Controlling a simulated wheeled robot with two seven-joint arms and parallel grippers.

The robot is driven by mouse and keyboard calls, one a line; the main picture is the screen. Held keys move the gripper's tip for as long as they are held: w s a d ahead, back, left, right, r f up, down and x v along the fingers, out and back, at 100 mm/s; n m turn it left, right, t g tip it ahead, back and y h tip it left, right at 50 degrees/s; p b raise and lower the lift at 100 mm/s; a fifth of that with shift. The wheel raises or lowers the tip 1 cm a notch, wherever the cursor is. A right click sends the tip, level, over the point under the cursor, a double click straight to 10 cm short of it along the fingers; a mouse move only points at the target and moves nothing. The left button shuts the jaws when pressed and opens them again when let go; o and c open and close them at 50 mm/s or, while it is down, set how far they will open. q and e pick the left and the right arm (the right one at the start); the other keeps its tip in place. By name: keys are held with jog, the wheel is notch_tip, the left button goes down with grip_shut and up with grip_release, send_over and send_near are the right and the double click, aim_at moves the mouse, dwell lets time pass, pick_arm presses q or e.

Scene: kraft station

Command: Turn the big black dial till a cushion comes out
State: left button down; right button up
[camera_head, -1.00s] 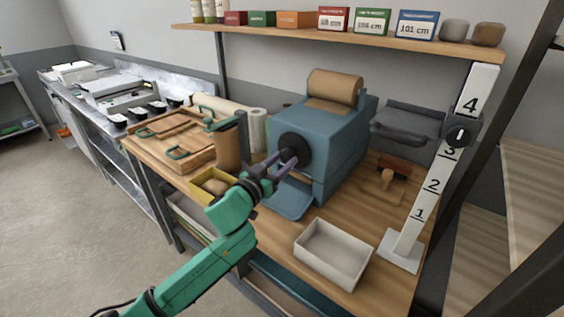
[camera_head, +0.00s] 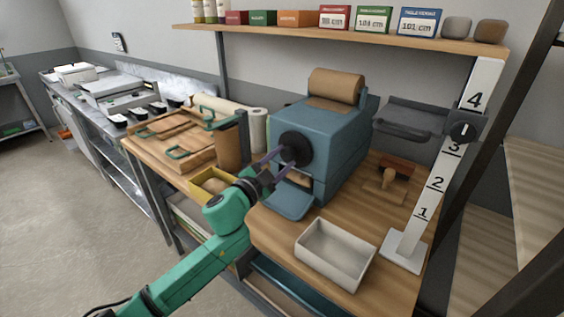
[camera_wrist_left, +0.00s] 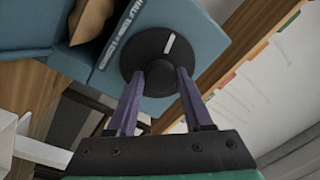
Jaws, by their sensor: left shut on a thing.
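The big black dial (camera_head: 296,148) is on the front of the blue machine (camera_head: 322,128). In the left wrist view the dial (camera_wrist_left: 150,48) is a black disc with a white mark near its upper right. My left gripper (camera_head: 284,157) has its purple fingers shut on the raised middle of the dial; the fingertips (camera_wrist_left: 161,76) hide part of it. A brown paper piece (camera_head: 299,179) shows in the opening below the dial, partly hidden by the gripper. I cannot tell whether it is a cushion. My right gripper is out of view.
A brown paper roll (camera_head: 336,86) sits on top of the machine. A blue chute tray (camera_head: 288,204) juts out below the opening. An empty grey tray (camera_head: 334,256) lies in front. A numbered white post (camera_head: 432,190) stands at the right, a yellow bin (camera_head: 206,190) at the left.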

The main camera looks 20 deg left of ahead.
pick_arm(q)
jog(key=m, duration=0.5)
jog(key=shift+a+h+b, duration=0.1)
jog(key=shift+h+b, duration=0.2)
jog(key=m, duration=0.4)
jog(key=shift+m, duration=0.3)
jog(key=shift+h+b, duration=0.3)
jog(key=shift+c, duration=1.5)
grip_release()
jog(key=shift+s+a+f, duration=0.15)
jog(key=shift+s+a, duration=0.05)
jog(key=shift+s, duration=0.15)
jog(key=r+b+v, duration=0.1)
jog(key=b+v, duration=0.3)
jog(key=v, duration=0.9)
jog(key=shift+s+f, duration=0.2)
jog(key=shift+s, duration=0.15)
